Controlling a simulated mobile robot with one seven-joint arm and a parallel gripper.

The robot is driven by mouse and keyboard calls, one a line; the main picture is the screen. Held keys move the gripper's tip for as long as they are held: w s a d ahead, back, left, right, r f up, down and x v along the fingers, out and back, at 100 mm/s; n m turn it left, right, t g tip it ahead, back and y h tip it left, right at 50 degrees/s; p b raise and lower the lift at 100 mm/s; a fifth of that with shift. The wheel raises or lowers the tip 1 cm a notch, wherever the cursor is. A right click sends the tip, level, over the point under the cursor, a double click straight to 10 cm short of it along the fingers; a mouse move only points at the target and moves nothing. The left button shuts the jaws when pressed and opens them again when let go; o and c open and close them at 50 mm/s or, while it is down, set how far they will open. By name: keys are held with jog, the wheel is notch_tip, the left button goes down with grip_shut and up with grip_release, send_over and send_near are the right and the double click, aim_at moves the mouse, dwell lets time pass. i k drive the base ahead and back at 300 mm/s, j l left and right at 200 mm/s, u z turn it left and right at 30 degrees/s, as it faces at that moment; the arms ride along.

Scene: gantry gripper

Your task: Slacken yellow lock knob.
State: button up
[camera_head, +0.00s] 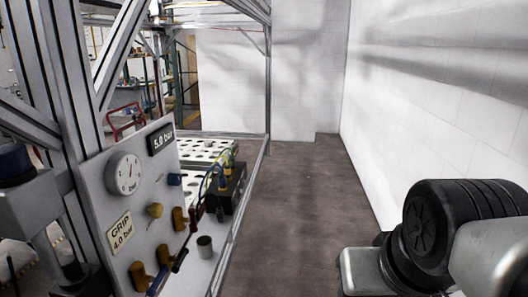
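A grey upright panel (150,180) stands at the left. A small round yellow knob (155,210) sits on its face, below and right of a round dial gauge (125,174) and right of a label (120,232) reading "GRIP 4.0 bar". I cannot tell from here whether the knob is tight or loose. Nothing touches it. My gripper is not in view; only links of my arm show at the lower right, well apart from the panel.
Brass-coloured fittings (179,218) project from the panel below the knob, with a grey cylinder (205,246) nearby. A black block with cables (228,195) stands to their right. Metal frame posts (75,90) rise at the left. The floor (300,210) is clear up to the white wall (440,110).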

aim_at(156, 210)
jog(key=u, duration=1.3)
